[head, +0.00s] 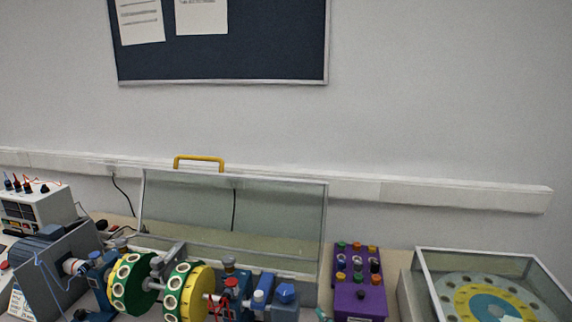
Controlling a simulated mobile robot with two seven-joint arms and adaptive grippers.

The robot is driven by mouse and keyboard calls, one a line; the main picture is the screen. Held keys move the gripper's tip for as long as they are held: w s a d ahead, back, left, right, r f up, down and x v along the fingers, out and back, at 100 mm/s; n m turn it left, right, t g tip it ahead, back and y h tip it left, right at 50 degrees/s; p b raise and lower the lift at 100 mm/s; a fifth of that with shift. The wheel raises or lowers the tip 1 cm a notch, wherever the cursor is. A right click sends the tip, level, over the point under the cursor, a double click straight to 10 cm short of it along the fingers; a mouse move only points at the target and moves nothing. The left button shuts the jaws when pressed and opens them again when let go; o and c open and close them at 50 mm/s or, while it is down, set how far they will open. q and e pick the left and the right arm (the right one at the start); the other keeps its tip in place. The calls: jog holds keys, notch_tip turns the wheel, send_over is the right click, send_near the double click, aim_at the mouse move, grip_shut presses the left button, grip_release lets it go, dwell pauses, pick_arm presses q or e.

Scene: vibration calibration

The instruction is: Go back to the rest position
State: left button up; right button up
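Neither of my grippers shows in the head view, so their pose and whether they are open or shut cannot be seen. A bench with a vibration rig fills the bottom of the view. The rig has a green disc (133,285) and a yellow-faced disc (198,294) on a shaft, both with round holes near the rim. A grey motor (57,262) with a plate is at the left end of the shaft. Blue bearing blocks (237,290) stand along it. The front of the bench is cut off by the picture's lower edge.
A clear cover (270,215) with a yellow handle (199,160) stands raised behind the rig. A white power supply (38,208) is at the left. A purple box (360,292) with coloured knobs and a glass-covered case (420,284) are at the right. A noticeboard (255,45) hangs on the wall.

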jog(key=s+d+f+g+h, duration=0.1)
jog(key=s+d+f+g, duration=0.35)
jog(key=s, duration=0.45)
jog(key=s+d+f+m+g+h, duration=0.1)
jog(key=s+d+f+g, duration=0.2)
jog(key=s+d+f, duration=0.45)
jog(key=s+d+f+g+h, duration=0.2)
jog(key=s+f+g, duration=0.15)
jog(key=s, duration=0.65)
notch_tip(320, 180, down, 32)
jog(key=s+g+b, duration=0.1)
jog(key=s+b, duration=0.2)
jog(key=b, duration=0.5)
pick_arm(q)
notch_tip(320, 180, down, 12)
jog(key=b, duration=0.4)
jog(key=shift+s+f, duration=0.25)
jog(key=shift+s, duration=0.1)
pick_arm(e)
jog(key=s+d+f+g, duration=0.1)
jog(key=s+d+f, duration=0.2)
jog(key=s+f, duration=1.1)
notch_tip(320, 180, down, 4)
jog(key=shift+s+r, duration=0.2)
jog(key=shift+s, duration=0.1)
